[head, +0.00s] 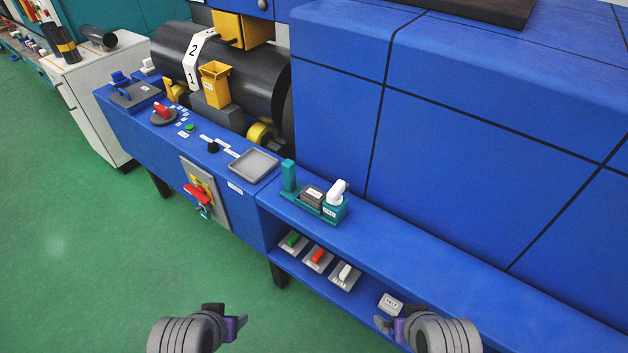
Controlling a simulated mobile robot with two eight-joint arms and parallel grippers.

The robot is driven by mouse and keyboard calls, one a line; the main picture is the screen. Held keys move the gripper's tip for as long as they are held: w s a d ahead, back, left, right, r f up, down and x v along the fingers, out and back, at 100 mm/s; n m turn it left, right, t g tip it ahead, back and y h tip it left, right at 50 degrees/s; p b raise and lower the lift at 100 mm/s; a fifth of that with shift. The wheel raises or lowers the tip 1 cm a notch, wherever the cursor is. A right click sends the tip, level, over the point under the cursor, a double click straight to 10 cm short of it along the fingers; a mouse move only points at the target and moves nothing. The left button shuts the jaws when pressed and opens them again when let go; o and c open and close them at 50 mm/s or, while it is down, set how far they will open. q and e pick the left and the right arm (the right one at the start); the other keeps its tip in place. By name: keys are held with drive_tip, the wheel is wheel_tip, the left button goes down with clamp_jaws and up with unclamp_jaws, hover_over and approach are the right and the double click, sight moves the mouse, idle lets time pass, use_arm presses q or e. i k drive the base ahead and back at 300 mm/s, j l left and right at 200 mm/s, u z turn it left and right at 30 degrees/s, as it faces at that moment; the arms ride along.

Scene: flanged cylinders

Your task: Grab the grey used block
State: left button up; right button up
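A dark grey block (313,196) with a small white label sits in a teal holder (328,211) on the blue ledge, in the middle of the head view. The holder also carries a white handled piece (336,192) and a teal upright piece (288,175). A light grey block (391,303) with a label too small to read lies on the lower shelf. No block clearly reads as "used". My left gripper (240,322) is over the floor at the bottom. My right gripper (380,323) is close to the light grey block in the picture. Both grippers' finger gaps are unclear.
On the lower blue shelf (325,283) are small plates with a green (292,239), a red (317,256) and a white piece (345,271). A shallow grey tray (253,165) and a red lever (197,193) are left of it. The green floor (90,250) is clear.

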sight(314, 198)
drive_tip(key=i+j, duration=0.2)
drive_tip(key=j, duration=0.15)
drive_tip(key=i+j, duration=0.2)
drive_tip(key=j, duration=0.15)
drive_tip(key=i+j+z, duration=0.1)
drive_tip(key=j, duration=0.25)
drive_tip(key=i+j, duration=0.25)
drive_tip(key=i+j+z, duration=0.05)
drive_tip(key=j, duration=0.05)
